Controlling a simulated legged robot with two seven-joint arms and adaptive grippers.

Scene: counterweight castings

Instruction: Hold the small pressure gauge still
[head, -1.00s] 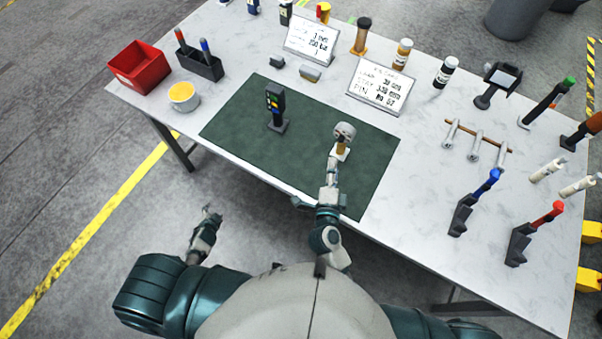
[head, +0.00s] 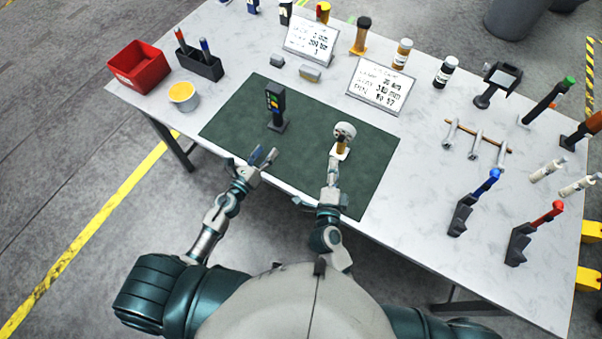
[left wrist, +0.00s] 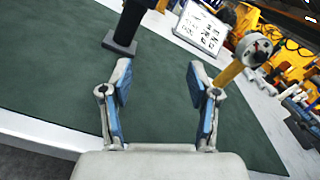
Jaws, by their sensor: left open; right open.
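The small pressure gauge (head: 344,131) has a round grey head on a yellow stem and stands upright on the right part of the green mat (head: 235,120). It also shows in the left wrist view (left wrist: 254,50), its stem partly behind my right-hand finger there. My left gripper (head: 262,157) is open and empty over the mat's front edge, left of the gauge and apart from it. It shows in the left wrist view too (left wrist: 160,82). My right gripper (head: 335,167) is open just in front of the gauge's stem; I cannot tell whether it touches.
A dark handheld device (head: 275,105) stands on the mat, beyond my left gripper. Behind are two sign cards (head: 382,86) and small blocks (head: 310,73). A rack of metal bars (head: 476,145) stands to the right. The mat between device and gauge is clear.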

